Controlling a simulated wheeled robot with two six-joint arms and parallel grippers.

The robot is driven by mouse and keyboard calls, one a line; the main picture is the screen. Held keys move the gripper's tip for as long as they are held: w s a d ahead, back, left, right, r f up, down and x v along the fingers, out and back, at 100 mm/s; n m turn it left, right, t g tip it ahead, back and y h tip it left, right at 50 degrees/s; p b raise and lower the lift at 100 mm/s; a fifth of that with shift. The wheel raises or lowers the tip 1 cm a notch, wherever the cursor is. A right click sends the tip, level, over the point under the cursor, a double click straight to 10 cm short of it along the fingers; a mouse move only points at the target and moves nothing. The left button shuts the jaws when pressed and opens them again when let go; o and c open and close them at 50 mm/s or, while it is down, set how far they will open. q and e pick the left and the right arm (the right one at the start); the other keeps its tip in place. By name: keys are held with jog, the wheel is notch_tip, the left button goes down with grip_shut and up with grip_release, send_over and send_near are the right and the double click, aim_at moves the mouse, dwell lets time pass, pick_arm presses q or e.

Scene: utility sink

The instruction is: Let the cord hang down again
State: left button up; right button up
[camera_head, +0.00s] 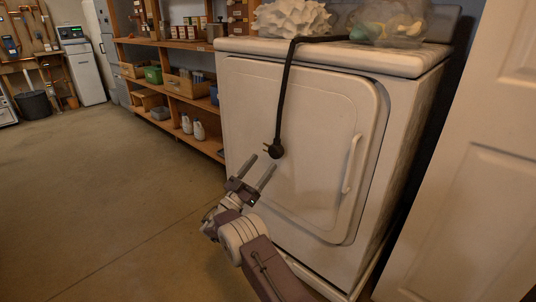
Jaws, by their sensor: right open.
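A black cord (284,95) comes over the top front edge of a white front-loading machine (300,190) and hangs down its face. Its plug (275,150) is at the lower end, with prongs pointing left. My right gripper (259,176) is below and slightly left of the plug, with its two fingers apart and nothing between them. The fingers point up toward the plug and look apart from it; the exact depth gap is hard to tell. My left gripper is not in the view.
A white ruffled object (291,18) and a clear bag (390,22) lie on the machine's top. A door handle (351,165) sticks out on the machine's right side. A white door (480,190) stands at right. Wooden shelves (196,95) stand behind left. The floor at left is clear.

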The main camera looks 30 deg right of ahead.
jog(key=v, duration=0.4)
jog(key=shift+a+p, duration=0.1)
jog(key=shift+p, duration=0.2)
